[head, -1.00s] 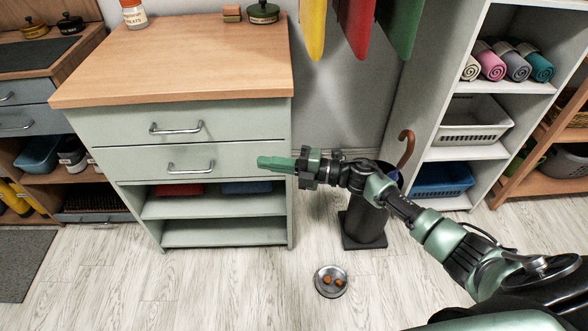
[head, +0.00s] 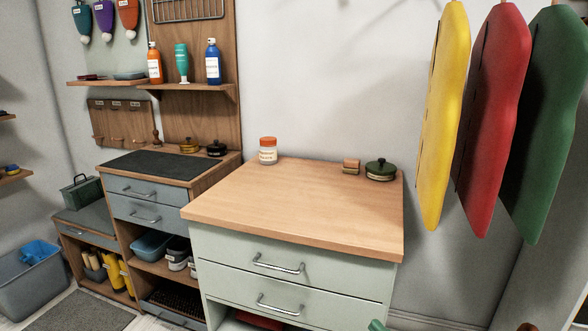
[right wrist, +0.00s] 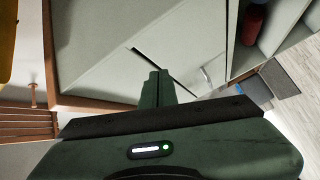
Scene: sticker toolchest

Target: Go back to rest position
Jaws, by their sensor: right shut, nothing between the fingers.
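My right gripper shows only as a small green fingertip (head: 377,325) at the bottom edge of the head view, in front of the pale green drawer chest (head: 222,240). In the right wrist view its two green fingers (right wrist: 157,88) are together with nothing between them. A pale panel and a metal handle (right wrist: 207,75) lie beyond the fingertips in that view. Both drawers of the chest look closed. My left gripper is not in view.
The wooden chest top (head: 290,205) is mostly bare, with a white jar (head: 268,151) and a dark green pot (head: 380,170) at its back. Yellow (head: 447,115), red (head: 490,125) and green (head: 545,125) cloths hang at right. A lower grey-blue cabinet (head: 150,190) stands at left.

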